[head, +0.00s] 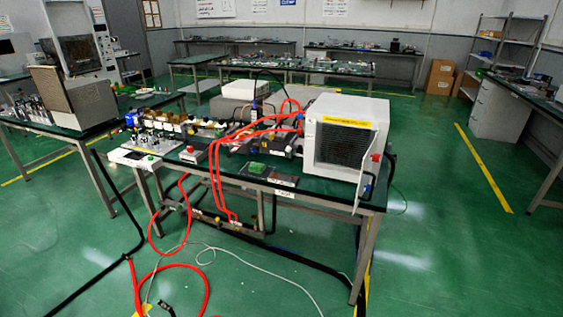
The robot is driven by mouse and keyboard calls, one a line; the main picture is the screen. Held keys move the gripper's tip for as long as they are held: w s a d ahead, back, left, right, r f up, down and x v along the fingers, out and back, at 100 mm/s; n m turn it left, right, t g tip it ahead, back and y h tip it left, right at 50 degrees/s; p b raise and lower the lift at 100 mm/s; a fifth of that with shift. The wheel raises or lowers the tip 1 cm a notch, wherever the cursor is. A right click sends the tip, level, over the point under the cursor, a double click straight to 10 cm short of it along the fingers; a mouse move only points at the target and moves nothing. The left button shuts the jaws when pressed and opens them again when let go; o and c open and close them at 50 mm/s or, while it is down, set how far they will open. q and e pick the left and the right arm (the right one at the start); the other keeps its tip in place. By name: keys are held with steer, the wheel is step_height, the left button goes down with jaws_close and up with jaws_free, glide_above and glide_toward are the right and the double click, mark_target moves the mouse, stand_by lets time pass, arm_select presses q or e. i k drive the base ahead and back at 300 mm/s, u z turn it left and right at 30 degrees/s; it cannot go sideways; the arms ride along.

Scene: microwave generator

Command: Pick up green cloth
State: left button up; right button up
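A small bright green cloth (257,167) lies on a flat dark plate near the front edge of the workbench (318,186), left of the white microwave unit. It looks folded or bunched; its exact shape is too small to tell. Nothing touches it from above. Neither of my grippers shows in the head view, so their state is hidden.
The white microwave unit (345,108) stands on the bench's right end, its door seemingly ajar at the right. Red cables (214,180) hang over the front edge and coil on the floor (262,262). A black hose and white cable also lie there. The floor at right is clear.

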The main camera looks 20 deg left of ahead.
mark_target(255, 167)
steer(key=u, duration=1.5)
steer(key=i, duration=2.45)
steer(key=z, duration=1.85)
